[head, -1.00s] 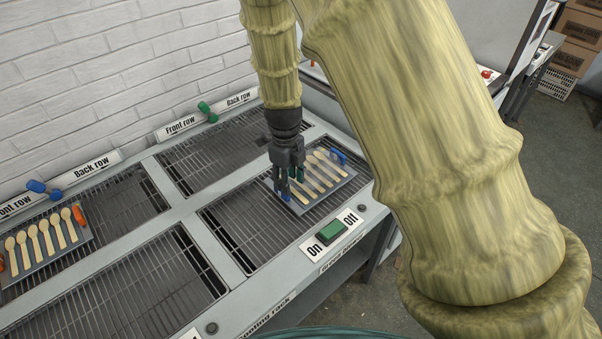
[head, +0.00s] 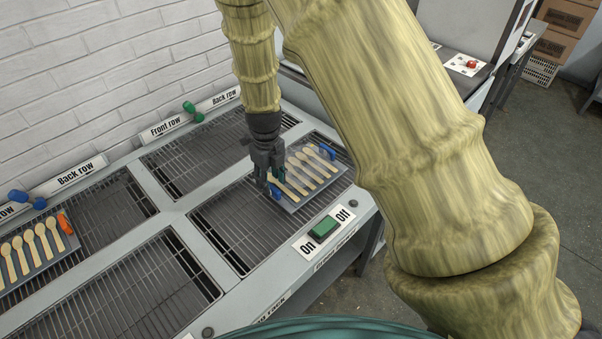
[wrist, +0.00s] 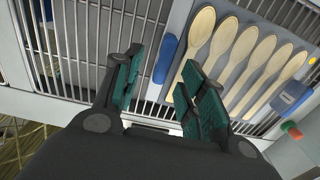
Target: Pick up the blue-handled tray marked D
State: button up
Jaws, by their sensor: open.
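The blue-handled tray (head: 318,190) lies on the right front wire rack, with several wooden spoons side by side on it. It has a blue handle at each end; the left handle (head: 275,191) is nearest my gripper. No letter D is readable. My gripper (head: 268,181) is open and points down at the left end of the tray. In the wrist view, the left handle (wrist: 165,58) shows in the gap between the open fingertips (wrist: 160,68). Whether the fingers are level with the handle or above it I cannot tell. The right handle (wrist: 292,95) is clear of the gripper.
A second tray of spoons with an orange handle (head: 65,223) lies on the left rack. A green On/Off switch (head: 324,228) sits on the front frame near the tray. Green (head: 193,111) and blue (head: 18,196) knobs line the back row signs. The middle rack area is bare.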

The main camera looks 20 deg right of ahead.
aim_at(272, 186)
jog(key=shift+w+d+f+p, duration=0.15)
jog(key=shift+f+p, duration=0.25)
jog(key=shift+f, duration=0.35)
jog(key=shift+w+f+p, duration=0.15)
jog(key=shift+f+p, duration=0.2)
jog(key=shift+f, duration=1.35)
grip_shut()
